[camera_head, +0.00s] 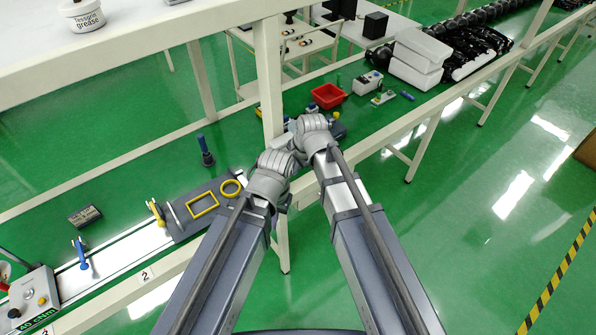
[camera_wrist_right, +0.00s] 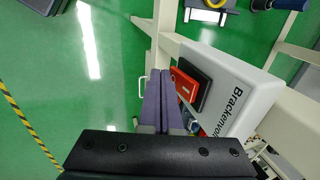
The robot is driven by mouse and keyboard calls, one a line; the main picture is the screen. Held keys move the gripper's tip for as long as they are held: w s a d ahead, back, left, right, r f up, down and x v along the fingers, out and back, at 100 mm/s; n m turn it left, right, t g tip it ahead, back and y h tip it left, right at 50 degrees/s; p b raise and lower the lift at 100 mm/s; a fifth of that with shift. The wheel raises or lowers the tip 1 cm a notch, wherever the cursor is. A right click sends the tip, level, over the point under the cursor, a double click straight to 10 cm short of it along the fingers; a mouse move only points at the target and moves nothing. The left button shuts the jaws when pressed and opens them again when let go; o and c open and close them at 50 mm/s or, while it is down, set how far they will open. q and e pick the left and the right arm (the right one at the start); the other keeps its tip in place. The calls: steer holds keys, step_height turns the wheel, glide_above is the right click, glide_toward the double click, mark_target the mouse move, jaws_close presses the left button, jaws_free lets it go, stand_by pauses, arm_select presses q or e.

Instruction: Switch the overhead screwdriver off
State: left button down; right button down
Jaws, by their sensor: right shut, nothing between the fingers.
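The overhead screwdriver itself cannot be made out. In the right wrist view a white box marked "Brackenvo…" (camera_wrist_right: 241,100) is fixed by a cream post. A red rocker (camera_wrist_right: 185,84) in a black surround is on its face. My right gripper (camera_wrist_right: 160,73) is shut and empty, its dark fingers just left of the rocker; I cannot tell whether they touch it. In the head view my right wrist (camera_head: 314,133) hides the box and fingers. My left wrist (camera_head: 272,180) is beside it, near the post; its fingers are hidden.
The cream post (camera_head: 267,80) rises beside my wrists. A line bench holds a grey tray with yellow frames (camera_head: 202,204), a red bin (camera_head: 328,96) and a "40 cNm" controller (camera_head: 33,300). Green floor (camera_head: 480,255) is clear at right.

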steer(key=shift+w+a+f+t+y+b, duration=0.15)
steer(key=shift+t+y+b, duration=0.15)
steer(key=shift+t+b, duration=0.15)
steer(key=shift+r+p, duration=0.8)
